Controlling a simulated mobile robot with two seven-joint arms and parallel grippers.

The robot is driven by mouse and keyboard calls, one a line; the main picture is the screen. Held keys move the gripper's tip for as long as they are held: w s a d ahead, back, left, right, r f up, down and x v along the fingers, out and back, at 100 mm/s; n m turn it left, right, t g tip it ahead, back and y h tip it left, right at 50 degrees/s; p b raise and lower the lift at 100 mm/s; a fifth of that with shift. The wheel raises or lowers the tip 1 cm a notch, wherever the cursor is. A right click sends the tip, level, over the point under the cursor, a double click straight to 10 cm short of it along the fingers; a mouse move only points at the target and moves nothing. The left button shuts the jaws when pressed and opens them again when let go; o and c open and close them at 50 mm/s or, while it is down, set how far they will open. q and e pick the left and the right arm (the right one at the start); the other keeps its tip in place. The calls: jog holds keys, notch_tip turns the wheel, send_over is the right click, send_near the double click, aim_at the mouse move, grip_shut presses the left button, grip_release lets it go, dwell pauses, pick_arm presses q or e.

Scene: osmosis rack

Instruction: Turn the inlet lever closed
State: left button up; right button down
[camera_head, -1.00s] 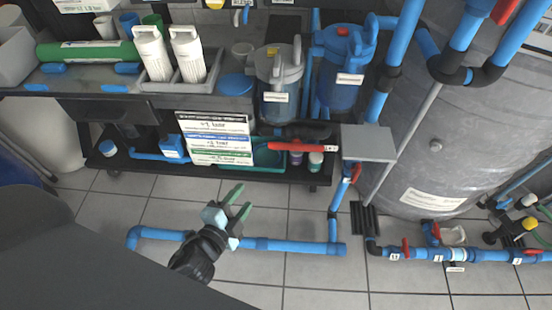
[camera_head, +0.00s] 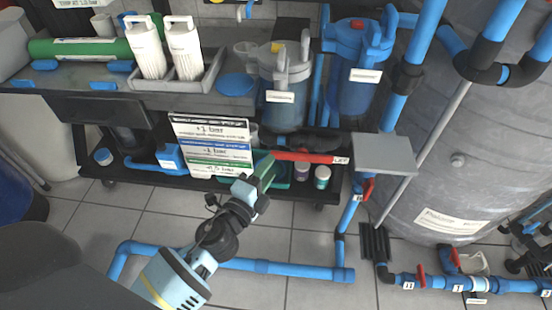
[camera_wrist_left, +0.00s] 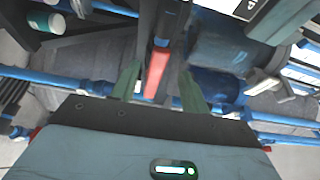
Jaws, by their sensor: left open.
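The long red lever (camera_head: 305,157) lies about level in front of the lower shelf, with a white tag at its right end. My left gripper (camera_head: 265,170) is at the lever's left end, with its green fingers open. In the left wrist view the red lever (camera_wrist_left: 157,68) shows between the two spread fingers (camera_wrist_left: 160,88), with a gap on each side. I cannot tell whether a finger touches it. My right gripper is not in view.
A sign board (camera_head: 212,150) stands just left of the gripper. Clear and blue filter housings (camera_head: 350,85) are above the lever. A grey plate (camera_head: 384,152) on the blue pipework is to the right. A blue floor pipe (camera_head: 300,270) runs below.

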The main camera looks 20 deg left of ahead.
aim_at(278, 157)
pick_arm(q)
jog(key=shift+w+d, duration=0.15)
jog(key=shift+w, duration=1)
jog(key=shift+w+d, duration=0.1)
jog(key=shift+w, duration=1.05)
grip_shut()
